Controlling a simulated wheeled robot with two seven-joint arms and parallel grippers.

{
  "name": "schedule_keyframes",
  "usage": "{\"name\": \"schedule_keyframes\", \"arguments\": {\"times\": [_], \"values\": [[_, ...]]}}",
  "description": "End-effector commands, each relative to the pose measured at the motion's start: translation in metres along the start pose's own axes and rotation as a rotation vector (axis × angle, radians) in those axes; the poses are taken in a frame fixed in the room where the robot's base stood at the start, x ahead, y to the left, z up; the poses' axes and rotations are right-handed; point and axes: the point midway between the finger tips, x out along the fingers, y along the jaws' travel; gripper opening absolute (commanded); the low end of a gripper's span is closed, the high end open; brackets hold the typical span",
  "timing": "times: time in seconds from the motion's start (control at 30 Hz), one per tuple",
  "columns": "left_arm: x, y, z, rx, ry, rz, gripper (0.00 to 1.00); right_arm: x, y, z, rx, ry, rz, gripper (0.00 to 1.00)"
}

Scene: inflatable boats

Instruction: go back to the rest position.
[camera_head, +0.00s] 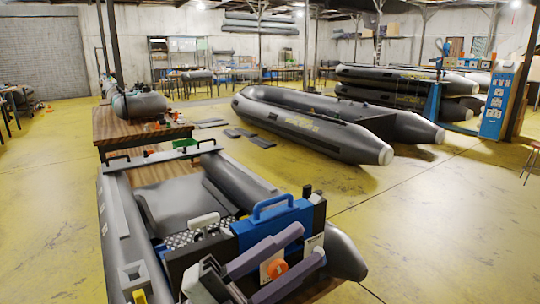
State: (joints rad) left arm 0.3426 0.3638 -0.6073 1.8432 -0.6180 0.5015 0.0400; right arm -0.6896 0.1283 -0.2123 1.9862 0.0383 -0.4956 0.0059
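My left gripper (312,243) is low in the head view. Its two long purple-grey fingers reach up and to the right from a dark base at the bottom edge. They are spread apart. Between and behind them show an orange round part and white panels; I see nothing clamped, though contact is hard to judge. A blue case with a handle (268,214) is just behind the fingers, in the front of a grey inflatable boat (235,180). My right gripper is not in view.
A dark box with a white handle (204,221) stands left of the blue case. A wooden table (140,127) is behind the near boat. A larger grey boat (310,125) lies on the yellow floor. A blue cabinet (497,100) stands far right.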

Motion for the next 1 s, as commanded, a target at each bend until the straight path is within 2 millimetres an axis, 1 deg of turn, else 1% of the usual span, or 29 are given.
{"name": "schedule_keyframes", "arguments": {"times": [0.03, 0.07, 0.1, 0.17, 0.2, 0.27, 0.3, 0.33, 0.37, 0.4, 0.47, 0.5, 0.57, 0.6, 0.7, 0.8, 0.83, 0.9, 1.0], "values": [[-0.019, 0.01, 0.02, -0.114, -0.135, -0.048, 0.38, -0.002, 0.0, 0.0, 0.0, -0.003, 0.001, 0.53], [-0.032, 0.016, 0.034, -0.175, -0.216, -0.073, 0.38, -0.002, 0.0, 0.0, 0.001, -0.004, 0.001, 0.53], [-0.051, 0.026, 0.05, -0.257, -0.324, -0.102, 0.38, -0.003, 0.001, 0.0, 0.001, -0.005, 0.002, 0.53], [-0.085, 0.047, 0.071, -0.38, -0.487, -0.138, 0.38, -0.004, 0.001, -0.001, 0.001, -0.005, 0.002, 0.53], [-0.11, 0.063, 0.082, -0.456, -0.592, -0.155, 0.38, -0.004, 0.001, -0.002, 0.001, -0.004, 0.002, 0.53], [-0.147, 0.089, 0.093, -0.564, -0.738, -0.174, 0.38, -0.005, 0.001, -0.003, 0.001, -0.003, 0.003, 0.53], [-0.172, 0.107, 0.096, -0.631, -0.831, -0.182, 0.38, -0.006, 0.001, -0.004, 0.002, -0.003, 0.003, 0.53], [-0.19, 0.12, 0.096, -0.681, -0.897, -0.186, 0.38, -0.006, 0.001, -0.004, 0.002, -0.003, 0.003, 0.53], [-0.209, 0.134, 0.095, -0.727, -0.961, -0.189, 0.38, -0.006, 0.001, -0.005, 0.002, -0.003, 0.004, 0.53], [-0.232, 0.151, 0.092, -0.786, -1.041, -0.19, 0.38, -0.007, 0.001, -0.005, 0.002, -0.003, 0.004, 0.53], [-0.264, 0.175, 0.084, -0.868, -1.152, -0.19, 0.38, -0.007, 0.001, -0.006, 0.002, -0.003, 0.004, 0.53], [-0.285, 0.19, 0.076, -0.918, -1.221, -0.189, 0.38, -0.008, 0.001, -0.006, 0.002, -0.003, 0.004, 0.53], [-0.313, 0.211, 0.062, -0.991, -1.318, -0.184, 0.38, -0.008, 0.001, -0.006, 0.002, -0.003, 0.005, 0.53], [-0.331, 0.224, 0.052, -1.035, -1.378, -0.181, 0.38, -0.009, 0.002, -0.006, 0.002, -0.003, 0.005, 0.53], [-0.368, 0.251, 0.025, -1.132, -1.509, -0.168, 0.38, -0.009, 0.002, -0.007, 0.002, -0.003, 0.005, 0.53], [-0.393, 0.268, 0.002, -1.199, -1.598, -0.157, 0.38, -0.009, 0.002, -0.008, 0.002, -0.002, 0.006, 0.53], [-0.398, 0.271, -0.002, -1.213, -1.615, -0.156, 0.38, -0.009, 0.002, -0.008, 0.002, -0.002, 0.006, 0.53], [-0.405, 0.276, -0.01, -1.235, -1.644, -0.151, 0.38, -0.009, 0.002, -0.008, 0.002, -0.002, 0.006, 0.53], [-0.408, 0.278, -0.013, -1.243, -1.653, -0.149, 0.38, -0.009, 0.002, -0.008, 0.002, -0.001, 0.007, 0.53]]}}
